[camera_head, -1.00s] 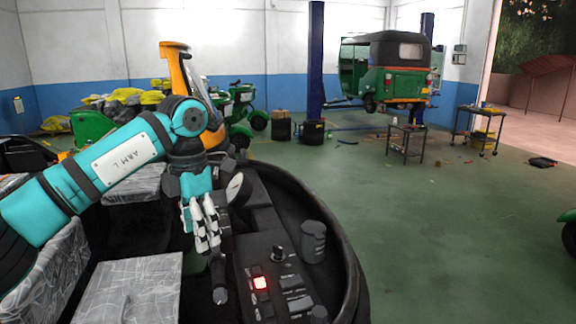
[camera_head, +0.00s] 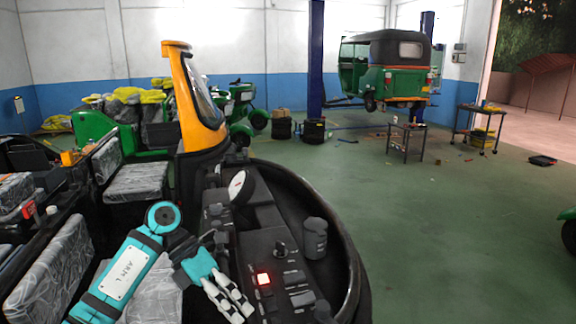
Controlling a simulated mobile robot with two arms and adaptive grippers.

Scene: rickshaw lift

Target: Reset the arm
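My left arm (camera_head: 127,272), teal with a white label, comes in low from the bottom left. Its gripper (camera_head: 240,311) has pale fingers pointing down and to the right, beside the left edge of the black control panel (camera_head: 262,245). The fingers lie close side by side, and I see nothing held between them. Their tips are near the bottom edge of the picture, so I cannot tell how far apart they are. A lit red button (camera_head: 263,279) glows on the panel, right of the gripper. My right gripper is not in view.
A yellow-fronted rickshaw (camera_head: 190,90) stands ahead at left, with grey patterned seats (camera_head: 137,181) nearby. A green rickshaw (camera_head: 398,82) is raised by the blue posts (camera_head: 316,60). A small table (camera_head: 405,140) and a trolley (camera_head: 478,109) stand at right. The green floor ahead is mostly clear.

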